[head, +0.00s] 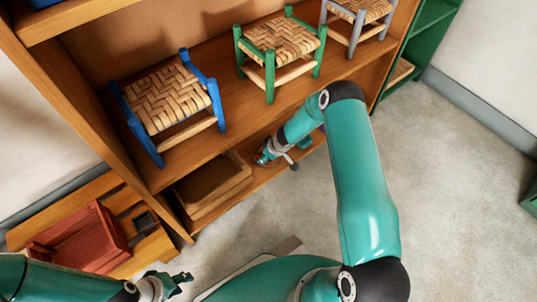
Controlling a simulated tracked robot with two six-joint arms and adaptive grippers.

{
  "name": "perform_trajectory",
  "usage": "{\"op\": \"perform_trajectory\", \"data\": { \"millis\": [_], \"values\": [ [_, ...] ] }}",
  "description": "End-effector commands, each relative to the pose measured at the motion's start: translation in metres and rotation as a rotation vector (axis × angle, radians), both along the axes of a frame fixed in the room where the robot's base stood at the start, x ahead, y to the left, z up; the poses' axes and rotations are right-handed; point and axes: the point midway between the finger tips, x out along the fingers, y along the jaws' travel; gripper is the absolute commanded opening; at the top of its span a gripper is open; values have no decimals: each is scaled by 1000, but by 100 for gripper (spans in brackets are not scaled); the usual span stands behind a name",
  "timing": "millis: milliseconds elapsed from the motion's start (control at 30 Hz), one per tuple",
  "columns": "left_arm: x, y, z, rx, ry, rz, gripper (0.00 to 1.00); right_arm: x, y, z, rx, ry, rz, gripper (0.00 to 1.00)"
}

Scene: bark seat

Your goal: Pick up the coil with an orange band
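I cannot make out a coil with an orange band. A small brown shape (265,160) shows at my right gripper on the lower shelf, too small and covered to identify. My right gripper (286,161) reaches into the lower bay under the stool shelf. Its fingers are partly hidden, and I cannot tell whether they hold anything. My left gripper (182,281) is low at the bottom left, in front of the shelving and away from it. Its dark fingers look apart, with nothing seen between them.
Blue (172,100), green (281,50) and grey-purple (357,14) woven stools stand on the shelf above. A brown tray (213,187) sits left of my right gripper. A red crate (85,238) lies at lower left. A green cabinet (425,30) stands at right. Grey floor (450,170) is clear.

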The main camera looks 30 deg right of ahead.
Motion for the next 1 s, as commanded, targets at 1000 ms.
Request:
{"op": "perform_trajectory", "data": {
  "millis": [1000],
  "values": [
    [0,0,-4,0,0,0,40,12,9,-50,0,0,0,45]
  ]
}}
